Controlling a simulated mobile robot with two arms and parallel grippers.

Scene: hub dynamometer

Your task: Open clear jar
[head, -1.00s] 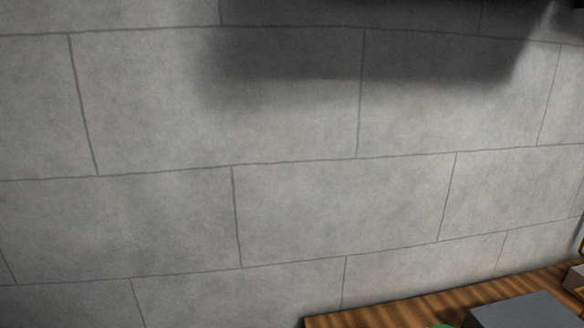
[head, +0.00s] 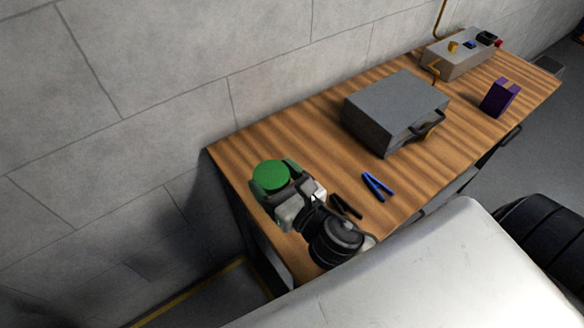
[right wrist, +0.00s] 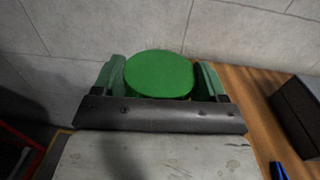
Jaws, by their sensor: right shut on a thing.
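The jar's round green lid (head: 270,174) shows at the near left corner of the wooden workbench. In the right wrist view the lid (right wrist: 159,75) sits between the two green-padded fingers. The body of the jar is hidden below the lid and behind the gripper. My right gripper (head: 276,177) is at the jar with its fingers on either side of the lid, shut on it. It also shows in the right wrist view (right wrist: 160,82). My left gripper is not in view.
On the wooden workbench (head: 310,135) are a grey metal box (head: 395,108), blue-handled pliers (head: 377,186), a purple object (head: 499,97) and a grey case with small items (head: 458,54). A concrete wall (head: 160,80) runs behind. A pale surface (head: 450,270) and black tyre-like thing (head: 545,235) fill the lower right.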

